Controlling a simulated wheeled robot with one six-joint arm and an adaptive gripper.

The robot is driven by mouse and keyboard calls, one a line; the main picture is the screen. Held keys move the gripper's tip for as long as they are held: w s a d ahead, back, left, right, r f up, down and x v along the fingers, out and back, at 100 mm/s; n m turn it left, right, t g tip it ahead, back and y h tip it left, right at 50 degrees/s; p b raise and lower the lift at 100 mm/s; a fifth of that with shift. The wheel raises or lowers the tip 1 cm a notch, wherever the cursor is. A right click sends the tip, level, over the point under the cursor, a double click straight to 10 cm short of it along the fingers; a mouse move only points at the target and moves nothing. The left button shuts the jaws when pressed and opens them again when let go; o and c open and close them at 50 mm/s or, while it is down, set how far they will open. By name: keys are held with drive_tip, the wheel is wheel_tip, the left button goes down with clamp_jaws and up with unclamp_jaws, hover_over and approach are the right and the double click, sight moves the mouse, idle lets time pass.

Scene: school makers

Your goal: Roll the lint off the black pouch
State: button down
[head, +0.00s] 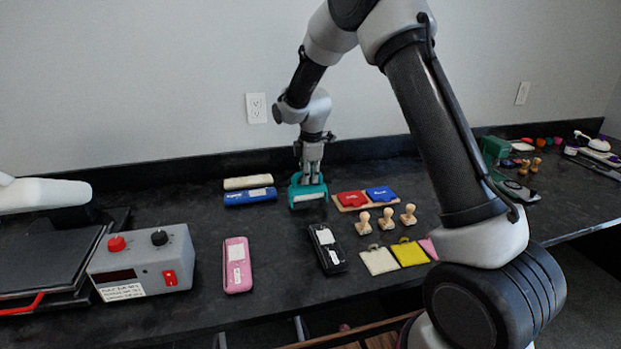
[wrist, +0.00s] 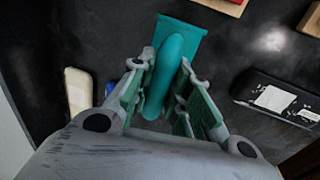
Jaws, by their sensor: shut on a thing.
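The black pouch (head: 327,249) lies flat on the dark counter, with pale rectangular patches on top. It also shows at the right of the wrist view (wrist: 275,98). Whether the patches are labels or lint I cannot tell. My gripper (head: 312,170) is shut on the rounded handle of a teal tool (head: 307,190) with a white front edge, which looks like the lint roller. In the wrist view my gripper's fingers (wrist: 160,90) stand either side of the teal handle (wrist: 163,75). The tool is behind the black pouch, apart from it; whether it touches the counter is unclear.
A pink pouch (head: 237,265) lies left of the black one. A blue case (head: 250,196) and cream case (head: 248,182) lie left of the tool. Red and blue pads (head: 366,198), wooden stamps (head: 386,219) and square cards (head: 394,257) are right. A grey control box (head: 140,263) stands left.

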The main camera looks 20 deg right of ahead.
drive_tip(key=shift+w, duration=0.4)
drive_tip(key=shift+r, duration=0.1)
drive_tip(key=shift+r, duration=3.45)
